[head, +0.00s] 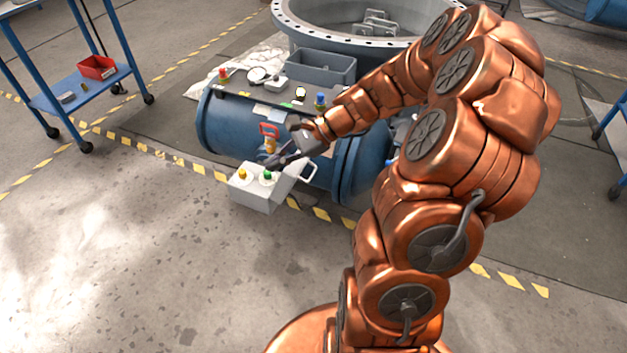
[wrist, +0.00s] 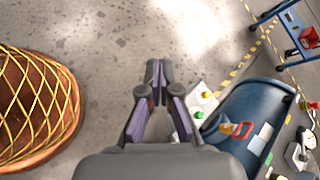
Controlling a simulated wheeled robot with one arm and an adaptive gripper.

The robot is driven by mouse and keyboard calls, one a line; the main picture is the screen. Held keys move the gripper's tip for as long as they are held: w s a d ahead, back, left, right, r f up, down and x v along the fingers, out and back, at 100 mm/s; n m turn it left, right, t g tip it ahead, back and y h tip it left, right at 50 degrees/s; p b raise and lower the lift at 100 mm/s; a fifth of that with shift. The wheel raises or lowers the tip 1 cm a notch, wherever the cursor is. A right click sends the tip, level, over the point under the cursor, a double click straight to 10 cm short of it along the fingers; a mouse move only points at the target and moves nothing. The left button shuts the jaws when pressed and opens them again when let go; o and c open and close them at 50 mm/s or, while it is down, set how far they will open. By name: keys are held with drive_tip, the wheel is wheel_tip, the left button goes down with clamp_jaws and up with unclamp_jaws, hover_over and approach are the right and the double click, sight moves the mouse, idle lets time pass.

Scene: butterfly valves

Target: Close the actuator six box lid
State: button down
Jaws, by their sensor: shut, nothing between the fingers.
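A pale grey box (head: 262,198) with a yellow and a green knob on top stands on the floor in front of the blue cylinder. I cannot read a label, so I cannot tell whether this is the actuator six box. My gripper (head: 272,162) is close above or behind the box's back edge; contact is unclear. In the wrist view the fingertips of my gripper (wrist: 158,66) meet and hold nothing.
The blue cylinder (head: 226,130) lies behind the box. It carries a red handle (head: 268,130), small coloured parts and an open grey bin (head: 322,68). A blue cart (head: 80,86) with a red tray stands at left. Floor in front is clear.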

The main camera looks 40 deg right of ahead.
drive_tip(key=w+d+f+m+t+h+b, duration=0.1)
drive_tip(key=w+d+f+m+t+b, duration=0.3)
drive_tip(key=d+f+m, duration=0.5)
drive_tip(key=m+t+h+b, duration=0.2)
drive_tip(key=m+t+b, duration=0.1)
drive_tip(key=b, duration=0.1)
approach(314, 173)
drive_tip(key=x, duration=0.3)
drive_tip(key=r+b+x, duration=0.1)
drive_tip(key=x, duration=0.2)
drive_tip(key=r+b+x, duration=0.1)
drive_tip(key=x, duration=0.2)
drive_tip(key=shift+w+a, duration=0.3)
drive_tip(key=shift+w, duration=0.05)
drive_tip(key=shift+w+r, duration=0.1)
drive_tip(key=shift+r, duration=0.05)
